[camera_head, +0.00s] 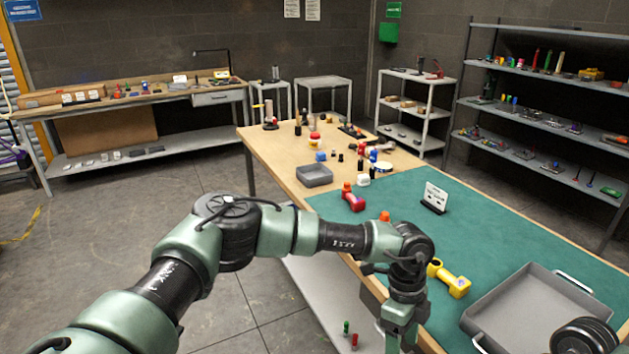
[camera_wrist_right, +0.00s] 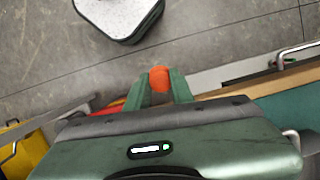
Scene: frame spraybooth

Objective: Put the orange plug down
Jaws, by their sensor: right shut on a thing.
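The orange plug (camera_wrist_right: 159,79) is between the two green fingers of my right gripper (camera_wrist_right: 160,88) in the right wrist view. The fingers are shut on it, and grey floor shows behind it. In the head view my left arm crosses from the lower left, and its end (camera_head: 399,335) points down at the table's near edge. The bottom of the picture cuts it off, so its finger state does not show. My right gripper does not show in the head view.
The table's green mat (camera_head: 500,235) carries a red tool (camera_head: 353,198), a small orange object (camera_head: 384,216) partly behind my arm, a white sign (camera_head: 435,197), a yellow tool (camera_head: 449,278) and a grey tray (camera_head: 487,297). Bare mat lies around the sign.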

